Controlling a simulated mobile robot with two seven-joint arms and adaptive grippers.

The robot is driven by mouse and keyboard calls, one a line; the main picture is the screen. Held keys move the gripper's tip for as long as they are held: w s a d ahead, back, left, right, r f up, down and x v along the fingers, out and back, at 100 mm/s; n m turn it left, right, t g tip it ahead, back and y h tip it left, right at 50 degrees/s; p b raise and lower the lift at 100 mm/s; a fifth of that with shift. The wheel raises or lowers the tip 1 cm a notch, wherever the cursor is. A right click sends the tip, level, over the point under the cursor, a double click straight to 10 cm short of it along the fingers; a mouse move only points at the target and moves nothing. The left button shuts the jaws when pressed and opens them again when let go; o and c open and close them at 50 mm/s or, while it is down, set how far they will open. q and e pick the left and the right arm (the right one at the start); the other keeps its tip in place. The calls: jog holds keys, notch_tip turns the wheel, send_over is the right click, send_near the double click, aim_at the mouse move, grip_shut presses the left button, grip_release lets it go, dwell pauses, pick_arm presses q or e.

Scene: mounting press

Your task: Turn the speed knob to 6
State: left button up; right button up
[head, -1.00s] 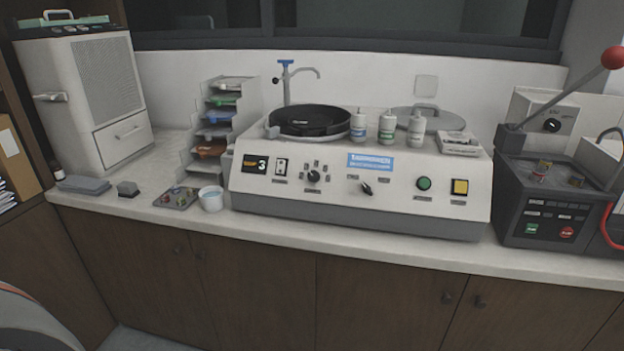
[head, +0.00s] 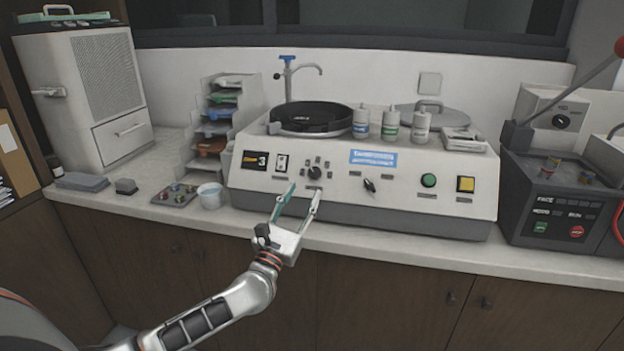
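The speed knob (head: 315,172) is a small black dial on the white front panel of the polishing machine (head: 400,205), with small grey position labels around it. The display (head: 255,161) to its left reads 3. The labels by the knob are too small to read. My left gripper (head: 303,193) is open and empty, its two fingers pointing up toward the panel just below the knob. The fingertips appear apart from the knob. The knob is fully visible between and above the fingertips. My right gripper is not in view.
A white switch (head: 282,163) sits left of the knob, and a second black knob (head: 369,185) to the right. A green button (head: 428,180) and a yellow button (head: 466,184) are further right. A cup (head: 210,195) and a small tray (head: 175,195) stand left of the machine.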

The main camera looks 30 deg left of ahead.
aim_at(313, 175)
pick_arm(q)
jog(key=x, duration=0.6)
jog(key=shift+w+r, duration=0.1)
jog(key=shift+w, duration=0.2)
jog(key=c, duration=1.1)
